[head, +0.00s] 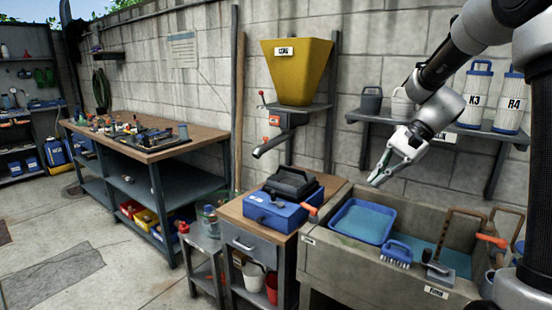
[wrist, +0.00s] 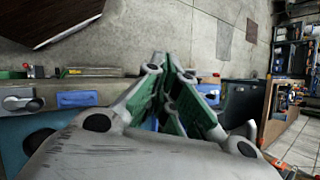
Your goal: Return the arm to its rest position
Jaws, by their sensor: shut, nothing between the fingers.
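My arm reaches in from the upper right of the head view. My gripper (head: 383,177) hangs in the air above the stone sink (head: 340,272), in front of the wall shelf. Its green-padded fingers are shut and hold nothing. In the wrist view my gripper (wrist: 170,62) fills the middle, with the fingers closed together. No object touches the fingers.
A blue tray (head: 362,221) and a blue brush (head: 397,253) are at the sink. White canisters (head: 475,95) stand on the wall shelf (head: 455,131). A yellow hopper (head: 297,70) hangs left of my gripper. A workbench (head: 145,140) stands further left, beside open floor.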

